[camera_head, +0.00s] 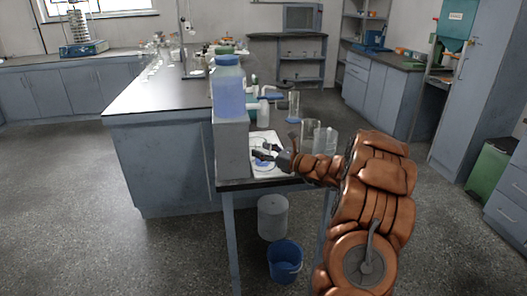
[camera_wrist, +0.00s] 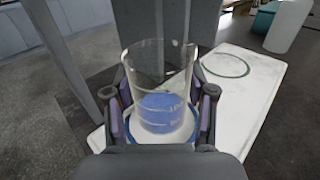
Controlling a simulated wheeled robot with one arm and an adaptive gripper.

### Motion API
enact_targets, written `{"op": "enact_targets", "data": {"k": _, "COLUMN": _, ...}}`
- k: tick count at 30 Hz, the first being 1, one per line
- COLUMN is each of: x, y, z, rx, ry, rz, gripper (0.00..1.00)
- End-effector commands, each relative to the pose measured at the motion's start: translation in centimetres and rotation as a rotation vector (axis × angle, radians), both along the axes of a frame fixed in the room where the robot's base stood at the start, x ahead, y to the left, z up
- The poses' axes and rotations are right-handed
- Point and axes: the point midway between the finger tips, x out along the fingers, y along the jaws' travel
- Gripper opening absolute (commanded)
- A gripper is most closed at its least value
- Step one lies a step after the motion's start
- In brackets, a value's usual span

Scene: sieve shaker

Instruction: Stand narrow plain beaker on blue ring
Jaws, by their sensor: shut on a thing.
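The beaker (camera_wrist: 158,65) is clear glass and stands upright between the fingers of my gripper (camera_wrist: 160,115) in the wrist view. A blue patch with pale marks shows in its lower part. The blue ring (camera_wrist: 190,134) on the white mat shows around the beaker's lower end, partly hidden by the fingers. I cannot tell whether the base touches the mat. In the head view my gripper (camera_head: 265,155) is low over the mat, and a bit of blue shows beneath it; the beaker is hard to make out there.
A green ring (camera_wrist: 226,65) lies free on the white mat (camera_wrist: 255,90). A grey block (camera_head: 232,150) stands close on the left, near a large blue container (camera_head: 228,88). Other clear glassware (camera_head: 325,140) stands right of the mat, with a tall cylinder (camera_head: 294,104) behind.

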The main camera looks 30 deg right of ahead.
Motion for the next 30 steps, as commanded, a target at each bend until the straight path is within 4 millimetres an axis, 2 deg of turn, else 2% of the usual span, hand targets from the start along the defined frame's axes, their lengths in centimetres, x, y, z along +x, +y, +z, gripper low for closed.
{"op": "enact_targets", "data": {"k": 9, "x": 0.01, "y": 0.06, "z": -0.35, "rx": 0.0, "ry": -0.001, "rz": 0.002, "gripper": 0.18}}
{"op": "enact_targets", "data": {"k": 10, "x": 0.01, "y": 0.06, "z": -0.34, "rx": -0.001, "ry": 0.0, "rz": 0.002, "gripper": 0.57}}
{"op": "enact_targets", "data": {"k": 17, "x": 0.0, "y": 0.04, "z": -0.31, "rx": -0.001, "ry": 0.0, "rz": 0.001, "gripper": 0.8}}
{"op": "enact_targets", "data": {"k": 30, "x": -0.02, "y": -0.02, "z": 0.16, "rx": -0.001, "ry": 0.0, "rz": 0.0, "gripper": 0.8}}
